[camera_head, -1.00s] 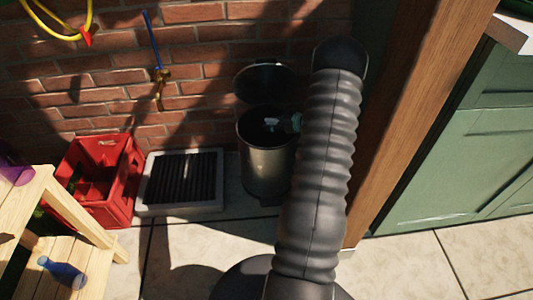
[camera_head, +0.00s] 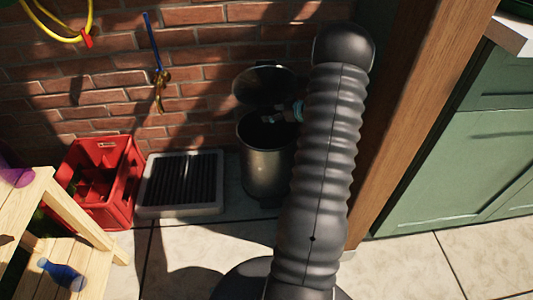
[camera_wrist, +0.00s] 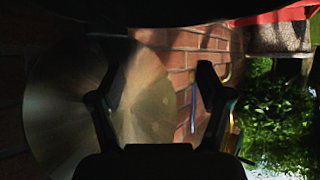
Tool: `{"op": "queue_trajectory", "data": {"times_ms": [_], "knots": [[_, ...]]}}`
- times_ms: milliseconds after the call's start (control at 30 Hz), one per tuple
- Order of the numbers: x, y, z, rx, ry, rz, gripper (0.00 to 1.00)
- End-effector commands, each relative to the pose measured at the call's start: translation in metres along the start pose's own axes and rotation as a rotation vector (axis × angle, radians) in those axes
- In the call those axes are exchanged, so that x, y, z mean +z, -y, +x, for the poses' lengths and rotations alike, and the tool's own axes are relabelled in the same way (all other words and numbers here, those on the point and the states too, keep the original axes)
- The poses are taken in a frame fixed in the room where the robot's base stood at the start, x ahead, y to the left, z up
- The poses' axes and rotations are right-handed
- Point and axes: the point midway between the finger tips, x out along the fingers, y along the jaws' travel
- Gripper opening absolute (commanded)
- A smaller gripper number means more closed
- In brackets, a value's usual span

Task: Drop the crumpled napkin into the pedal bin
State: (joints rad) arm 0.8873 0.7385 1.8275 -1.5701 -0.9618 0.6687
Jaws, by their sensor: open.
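The pedal bin (camera_head: 266,173) stands against the brick wall, its round lid (camera_head: 264,86) raised and its dark mouth facing up. In the wrist view the lid's shiny disc (camera_wrist: 145,100) fills the left and middle behind the fingers. My gripper (camera_head: 283,116) is over the right side of the bin's mouth, mostly hidden behind my arm. In the wrist view the fingers of my gripper (camera_wrist: 160,65) are spread apart with nothing between them. I see no crumpled napkin in either view; the inside of the bin is too dark to tell.
A red crate (camera_head: 127,163) and a grated drain tray (camera_head: 151,207) are left of the bin. A wooden rack (camera_head: 85,225) with a blue bottle (camera_head: 66,276) stands at lower left. A wooden post (camera_head: 415,110) and green cabinet (camera_head: 470,160) are at right.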

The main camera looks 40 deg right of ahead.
Motion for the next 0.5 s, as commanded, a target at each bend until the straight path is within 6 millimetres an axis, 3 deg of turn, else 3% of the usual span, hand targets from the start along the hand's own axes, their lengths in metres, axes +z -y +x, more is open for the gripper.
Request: {"op": "queue_trajectory", "data": {"times_ms": [200,500], "knots": [[-0.026,0.0,-0.015,0.0,0.0,-0.001,0.78],[-0.034,0.0,-0.019,0.0,0.0,0.001,0.78]]}}
